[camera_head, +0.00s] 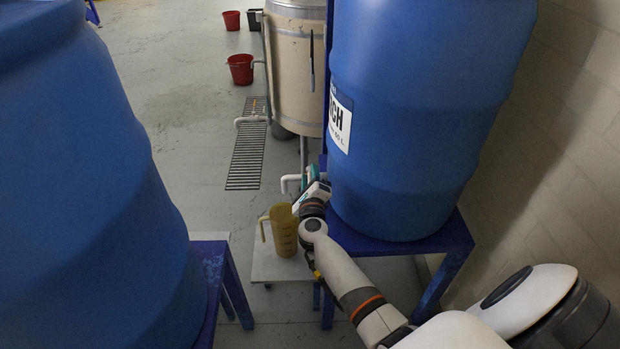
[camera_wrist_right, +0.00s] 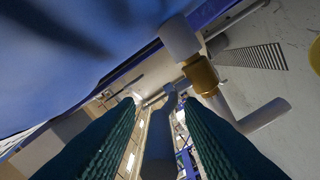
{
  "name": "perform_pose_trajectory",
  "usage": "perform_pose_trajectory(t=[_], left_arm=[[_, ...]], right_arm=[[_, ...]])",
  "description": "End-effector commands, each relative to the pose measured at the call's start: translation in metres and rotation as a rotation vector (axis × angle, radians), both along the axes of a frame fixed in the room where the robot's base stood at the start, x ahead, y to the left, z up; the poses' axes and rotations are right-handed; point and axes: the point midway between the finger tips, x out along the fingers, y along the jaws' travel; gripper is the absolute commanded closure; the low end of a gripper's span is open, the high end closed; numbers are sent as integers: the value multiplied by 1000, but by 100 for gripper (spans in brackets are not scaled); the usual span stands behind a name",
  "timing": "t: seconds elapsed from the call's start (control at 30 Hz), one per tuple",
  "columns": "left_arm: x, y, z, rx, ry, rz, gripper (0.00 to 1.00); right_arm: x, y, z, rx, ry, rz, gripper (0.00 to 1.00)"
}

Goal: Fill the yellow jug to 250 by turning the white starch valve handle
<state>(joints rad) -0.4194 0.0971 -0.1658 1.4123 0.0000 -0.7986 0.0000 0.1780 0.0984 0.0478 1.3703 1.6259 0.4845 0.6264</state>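The yellow jug (camera_head: 284,232) stands upright below the starch outlet in the head view. A yellow edge of it shows at the right of the right wrist view (camera_wrist_right: 315,56). My right gripper (camera_head: 309,180) is beside the outlet at the starch barrel's foot. The valve has a brass body (camera_wrist_right: 201,76) and a white spout (camera_wrist_right: 264,115). The jug's fill level cannot be read. My left gripper is not in view.
The blue starch barrel (camera_head: 420,100) stands on a blue stand (camera_head: 455,243) at the right. Another blue barrel (camera_head: 80,190) fills the left. The jug stands on a low white platform (camera_head: 272,266). A beige drum (camera_head: 297,75) and a floor grate (camera_head: 247,155) are behind.

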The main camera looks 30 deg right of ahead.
Motion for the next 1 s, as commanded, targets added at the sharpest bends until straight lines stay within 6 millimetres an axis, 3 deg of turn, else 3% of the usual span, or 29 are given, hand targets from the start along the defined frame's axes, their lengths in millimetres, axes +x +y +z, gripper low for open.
perform_pose_trajectory(t=[0.3,0.53,1.0], left_arm=[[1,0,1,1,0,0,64],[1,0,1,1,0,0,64],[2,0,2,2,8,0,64]], right_arm=[[2,-1,0,0,1,1,65],[2,-1,0,0,0,0,100],[5,-1,1,0,-4,-48,100]])
